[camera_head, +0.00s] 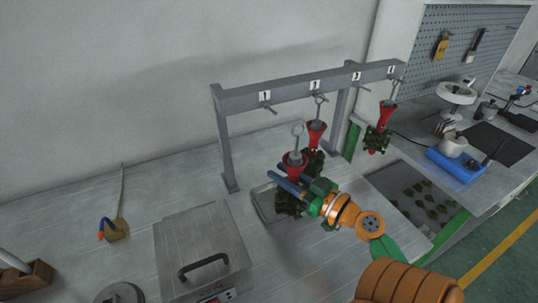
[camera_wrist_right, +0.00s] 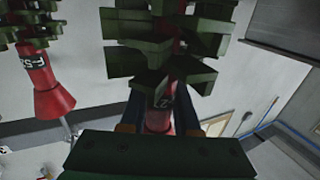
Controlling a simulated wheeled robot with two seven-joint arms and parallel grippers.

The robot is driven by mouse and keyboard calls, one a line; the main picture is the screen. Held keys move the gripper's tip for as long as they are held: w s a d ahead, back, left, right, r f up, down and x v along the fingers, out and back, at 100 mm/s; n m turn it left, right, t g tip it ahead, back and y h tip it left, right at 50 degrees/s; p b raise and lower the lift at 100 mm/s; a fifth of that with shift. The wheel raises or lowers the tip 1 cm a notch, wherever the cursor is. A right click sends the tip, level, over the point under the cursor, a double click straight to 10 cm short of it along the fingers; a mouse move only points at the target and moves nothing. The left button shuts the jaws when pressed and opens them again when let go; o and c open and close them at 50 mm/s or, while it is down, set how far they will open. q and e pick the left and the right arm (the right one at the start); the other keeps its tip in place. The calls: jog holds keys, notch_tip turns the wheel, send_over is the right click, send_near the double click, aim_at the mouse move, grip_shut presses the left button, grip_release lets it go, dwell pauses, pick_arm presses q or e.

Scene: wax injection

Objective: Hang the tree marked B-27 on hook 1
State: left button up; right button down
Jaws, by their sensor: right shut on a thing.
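My right gripper (camera_head: 283,176) is shut on a wax tree with a red cup (camera_head: 294,163), a metal ring on top and dark green branches (camera_head: 288,204) below. It holds the tree upright, in front of the rack. In the right wrist view the held tree's green branches (camera_wrist_right: 165,50) fill the middle; its tag is mostly hidden, so I cannot read B-27. Hook 1 (camera_head: 268,107), under the plate marked 1, is empty. My left gripper is not in view.
The grey rack (camera_head: 228,140) carries another tree (camera_head: 316,133) at hook 2 and one (camera_head: 386,112) at hook 4. The neighbouring tree (camera_wrist_right: 50,95) shows close by in the wrist view. A shallow tray (camera_head: 262,207) lies below. A lidded grey box (camera_head: 200,240) stands in front.

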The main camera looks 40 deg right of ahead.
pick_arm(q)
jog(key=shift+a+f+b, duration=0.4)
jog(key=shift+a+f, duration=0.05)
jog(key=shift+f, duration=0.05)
pick_arm(e)
jog(key=w+d, duration=0.2)
jog(key=w, duration=0.7)
jog(key=shift+w+f, duration=0.25)
jog(key=shift+f, duration=0.1)
jog(key=c, duration=0.6)
grip_release()
jog(key=shift+o, duration=0.2)
